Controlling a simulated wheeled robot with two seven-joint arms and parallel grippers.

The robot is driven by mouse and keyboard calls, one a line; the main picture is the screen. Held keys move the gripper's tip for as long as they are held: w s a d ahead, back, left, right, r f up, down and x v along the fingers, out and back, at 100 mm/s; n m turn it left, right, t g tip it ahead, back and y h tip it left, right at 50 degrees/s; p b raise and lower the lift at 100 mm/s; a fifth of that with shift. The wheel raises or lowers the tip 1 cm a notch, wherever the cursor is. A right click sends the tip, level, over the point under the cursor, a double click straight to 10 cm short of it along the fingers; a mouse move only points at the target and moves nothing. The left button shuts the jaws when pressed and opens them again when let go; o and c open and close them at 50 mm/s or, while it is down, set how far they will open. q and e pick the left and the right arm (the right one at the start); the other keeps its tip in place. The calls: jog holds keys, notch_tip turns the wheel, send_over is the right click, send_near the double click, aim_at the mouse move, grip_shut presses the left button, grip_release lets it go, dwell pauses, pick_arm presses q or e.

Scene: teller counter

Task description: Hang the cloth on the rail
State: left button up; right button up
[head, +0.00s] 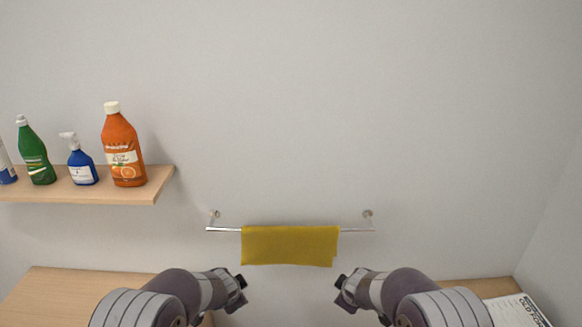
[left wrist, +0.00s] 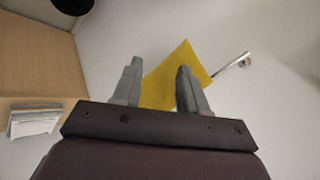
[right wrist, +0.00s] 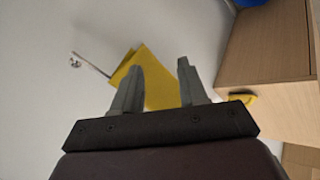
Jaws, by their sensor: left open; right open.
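A yellow cloth (head: 290,246) hangs draped over the middle of a metal rail (head: 222,229) on the wall. The rail has two wall mounts, and bare rail shows on both sides of the cloth. My left gripper (head: 243,290) is open and empty, below and left of the cloth. My right gripper (head: 339,290) is open and empty, below and right of it. The cloth also shows beyond the open fingers in the left wrist view (left wrist: 163,88) and in the right wrist view (right wrist: 158,88). Neither gripper appears to touch it.
A wooden shelf (head: 90,196) on the left wall holds an orange bottle (head: 122,150), a blue spray bottle (head: 80,165) and a green bottle (head: 36,155). Wooden surfaces stand at lower left (head: 75,285) and lower right (head: 480,287), with printed paper (head: 515,311) at right. The wall around the rail is clear.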

pick_arm(q)
jog(key=s+a+f+n+g+b, duration=0.2)
jog(key=s+n+b, duration=0.3)
jog(key=s, duration=0.8)
jog(key=s+a+f+n+g+b, duration=0.1)
jog(key=s+f+n+g+b, duration=0.2)
jog(key=s+b, duration=0.5)
jog(key=s+n+g, duration=0.1)
jog(key=s+n, duration=0.1)
jog(key=s, duration=0.3)
jog(key=shift+s+a+f+n, duration=0.2)
jog(key=shift+s+a+n, duration=0.1)
jog(key=shift+s+a, duration=0.1)
pick_arm(e)
jog(key=s+d+f+m+g, duration=0.2)
jog(key=s+m, duration=0.3)
jog(key=s, duration=0.8)
jog(key=s+d+f+m+g, duration=0.1)
jog(key=s+f+m+g, duration=0.2)
jog(key=s, duration=1)
jog(key=m+g, duration=0.1)
jog(key=m, duration=0.1)
jog(key=shift+s+d+f+m, duration=0.2)
jog(key=shift+s+d+m, duration=0.1)
jog(key=shift+s+d, duration=0.1)
pick_arm(q)
jog(key=shift+w, duration=0.2)
pick_arm(e)
jog(key=shift+w, duration=0.2)
